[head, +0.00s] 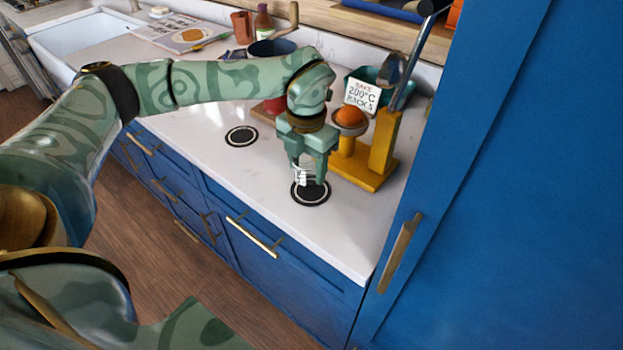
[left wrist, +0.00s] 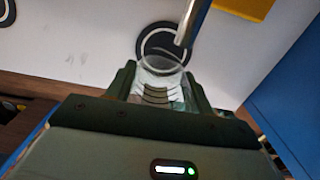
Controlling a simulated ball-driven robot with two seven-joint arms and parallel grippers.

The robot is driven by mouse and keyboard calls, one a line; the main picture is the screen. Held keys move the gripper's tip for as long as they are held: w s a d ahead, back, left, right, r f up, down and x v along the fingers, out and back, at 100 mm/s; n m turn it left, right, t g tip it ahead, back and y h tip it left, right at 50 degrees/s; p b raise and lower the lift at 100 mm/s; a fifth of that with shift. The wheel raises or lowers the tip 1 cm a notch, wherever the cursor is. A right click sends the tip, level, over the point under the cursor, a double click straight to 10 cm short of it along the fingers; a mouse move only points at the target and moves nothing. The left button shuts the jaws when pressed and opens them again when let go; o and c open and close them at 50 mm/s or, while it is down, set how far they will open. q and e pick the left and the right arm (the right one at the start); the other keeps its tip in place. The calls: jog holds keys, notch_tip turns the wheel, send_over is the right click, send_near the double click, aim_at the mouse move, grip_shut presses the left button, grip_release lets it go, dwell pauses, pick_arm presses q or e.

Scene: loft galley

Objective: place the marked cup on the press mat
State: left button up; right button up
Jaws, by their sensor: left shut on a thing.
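My left gripper (head: 304,166) points down and is shut on a small clear cup with pale bands (head: 301,175). The cup also shows between the fingers in the left wrist view (left wrist: 157,90). A round black mat with a white ring (head: 311,198) lies on the counter beside the yellow press (head: 382,150). The cup appears upright over this mat's back-left part in the head view; I cannot tell whether it touches. In the left wrist view the mat (left wrist: 150,42) shows just beyond the cup. My right gripper is not in view.
A second ringed mat (head: 241,136) lies further left. An orange (head: 351,115) sits on the press, whose metal lever (head: 420,50) rises behind. A small sign (head: 361,95) stands nearby. A tall blue cabinet (head: 500,180) bounds the right. The counter's front left is clear.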

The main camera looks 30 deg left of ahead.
aim_at(311, 178)
pick_arm(q)
jog(key=f, duration=0.1)
jog(key=f+b, duration=0.1)
jog(key=f, duration=0.2)
jog(key=shift+w+d+f, duration=0.1)
jog(key=shift+w+d, duration=0.15)
jog(key=o, duration=1)
jog(key=shift+c, duration=0.2)
notch_tip(311, 178, up, 12)
jog(key=p, duration=0.3)
